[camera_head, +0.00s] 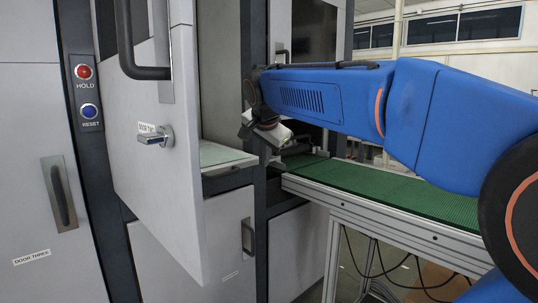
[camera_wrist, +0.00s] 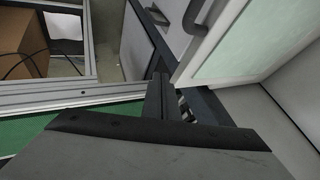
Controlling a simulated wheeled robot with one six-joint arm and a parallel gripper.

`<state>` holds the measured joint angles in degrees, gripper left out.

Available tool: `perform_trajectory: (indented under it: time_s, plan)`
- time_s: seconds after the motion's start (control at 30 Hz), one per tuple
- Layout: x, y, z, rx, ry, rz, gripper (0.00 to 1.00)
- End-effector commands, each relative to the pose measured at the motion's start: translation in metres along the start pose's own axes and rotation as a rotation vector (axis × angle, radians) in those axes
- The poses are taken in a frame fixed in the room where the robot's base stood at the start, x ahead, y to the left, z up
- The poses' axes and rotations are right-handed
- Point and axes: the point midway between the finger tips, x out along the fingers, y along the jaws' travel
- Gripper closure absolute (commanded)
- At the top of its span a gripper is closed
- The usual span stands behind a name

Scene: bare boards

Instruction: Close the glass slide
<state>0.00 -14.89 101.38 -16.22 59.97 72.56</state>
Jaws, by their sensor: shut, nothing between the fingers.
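The glass slide (camera_head: 222,155) looks like a flat, pale green pane with a light frame, lying level in the opening behind the open door. Its white frame and pale glass fill the upper right of the wrist view (camera_wrist: 250,42). My gripper (camera_head: 277,150) is at the slide's right end, beside the green conveyor. In the wrist view my gripper's dark fingers (camera_wrist: 160,88) are together and empty, just left of the slide's frame corner. I cannot tell whether they touch the frame. The open door hides the slide's left part.
The open door (camera_head: 150,190), with a knob (camera_head: 155,138), stands out at the left. A green conveyor (camera_head: 390,190) runs to the right under my arm. Hold (camera_head: 84,72) and reset (camera_head: 89,111) buttons are on the left post. A box (camera_wrist: 20,40) and cables lie beyond the conveyor.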

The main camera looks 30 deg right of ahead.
Motion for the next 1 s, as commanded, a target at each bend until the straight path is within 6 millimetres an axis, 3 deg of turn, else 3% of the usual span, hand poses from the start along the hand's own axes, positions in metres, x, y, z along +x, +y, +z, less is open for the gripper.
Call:
perform_trajectory:
  time_s: [0.2, 0.73, 1.0]
  plan:
    - [0.007, -0.015, 0.0, -0.001, 0.0, -0.001, 1.0]
    - [0.01, -0.02, 0.0, -0.001, 0.0, -0.001, 1.0]
    - [0.029, -0.053, 0.001, -0.002, -0.001, 0.0, 1.0]
